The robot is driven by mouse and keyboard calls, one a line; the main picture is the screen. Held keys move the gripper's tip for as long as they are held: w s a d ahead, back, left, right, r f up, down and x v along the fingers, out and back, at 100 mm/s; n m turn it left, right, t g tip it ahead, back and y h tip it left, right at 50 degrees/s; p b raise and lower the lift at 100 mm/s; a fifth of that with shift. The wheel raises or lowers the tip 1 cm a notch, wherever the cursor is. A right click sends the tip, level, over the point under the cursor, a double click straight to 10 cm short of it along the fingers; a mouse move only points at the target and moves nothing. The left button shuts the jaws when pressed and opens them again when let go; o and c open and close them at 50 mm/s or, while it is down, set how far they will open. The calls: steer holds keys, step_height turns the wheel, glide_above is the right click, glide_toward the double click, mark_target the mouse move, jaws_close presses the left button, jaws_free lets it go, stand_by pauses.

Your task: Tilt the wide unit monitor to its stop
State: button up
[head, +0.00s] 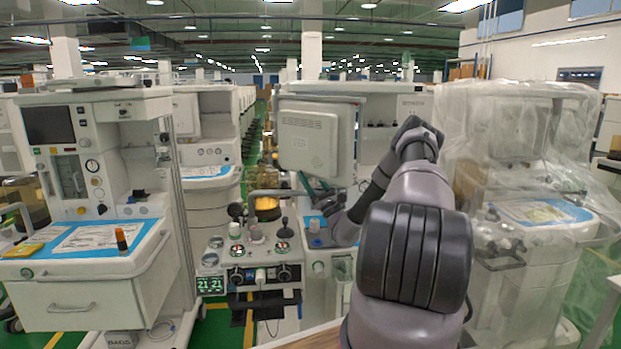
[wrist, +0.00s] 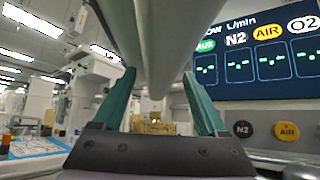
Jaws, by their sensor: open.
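The wide unit monitor (head: 309,138) shows its pale grey back in the head view, at the top of the middle cart. In the wrist view my gripper (wrist: 158,75) has one finger on each side of a pale grey slab (wrist: 160,35), which seems to be the monitor's edge. The fingers look apart from it, but contact cannot be told. The monitor's front is hidden in the head view.
A lit flow display (wrist: 265,55) is close at the right of the wrist view. Below the monitor are a control block (head: 262,250) and a grey bar. A plastic-wrapped cart (head: 525,170) stands right, another cart (head: 100,200) left.

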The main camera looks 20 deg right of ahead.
jaws_close()
stand_by(1.3)
